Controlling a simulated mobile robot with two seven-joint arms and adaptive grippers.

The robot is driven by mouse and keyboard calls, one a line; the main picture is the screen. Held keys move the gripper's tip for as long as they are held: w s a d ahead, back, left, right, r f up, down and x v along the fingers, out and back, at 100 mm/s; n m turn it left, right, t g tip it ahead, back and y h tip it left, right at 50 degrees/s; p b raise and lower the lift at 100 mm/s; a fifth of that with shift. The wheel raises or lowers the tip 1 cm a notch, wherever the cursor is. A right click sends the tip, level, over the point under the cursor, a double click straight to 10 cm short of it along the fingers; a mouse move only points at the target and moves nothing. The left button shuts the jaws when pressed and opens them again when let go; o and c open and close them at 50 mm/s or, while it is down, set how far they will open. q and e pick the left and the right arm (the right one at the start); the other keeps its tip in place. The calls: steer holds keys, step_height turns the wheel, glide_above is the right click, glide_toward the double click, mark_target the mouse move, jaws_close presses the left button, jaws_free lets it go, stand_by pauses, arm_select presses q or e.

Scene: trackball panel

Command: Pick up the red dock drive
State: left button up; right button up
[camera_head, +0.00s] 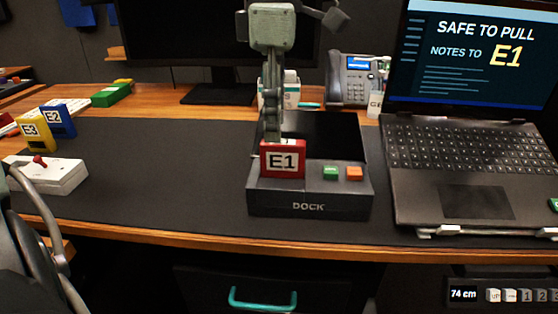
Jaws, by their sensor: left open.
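The red dock drive (283,163), with a white E1 label, stands upright at the left of the dark grey dock (309,205). My left gripper (272,137) points straight down over it, seen edge-on. Its fingers reach the top edge of the drive, left of its middle. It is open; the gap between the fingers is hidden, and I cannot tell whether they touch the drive. The label shows clear. My right gripper is not in view.
Green (331,173) and orange (354,174) buttons sit right of the drive. An open laptop (462,165) stands at right, a phone (352,82) behind. Yellow E3 (36,132) and blue E2 (58,119) drives stand at left beside a white trackball panel (60,178). The mat between is clear.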

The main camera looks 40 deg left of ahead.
mark_target(283, 142)
arm_select(q)
steer(key=f, duration=0.2)
steer(key=d+f, duration=0.1)
steer(key=f, duration=0.2)
steer(key=shift+w+d+f, duration=0.15)
steer(key=shift+w+f, duration=0.05)
steer(key=shift+f, duration=0.7)
jaws_close()
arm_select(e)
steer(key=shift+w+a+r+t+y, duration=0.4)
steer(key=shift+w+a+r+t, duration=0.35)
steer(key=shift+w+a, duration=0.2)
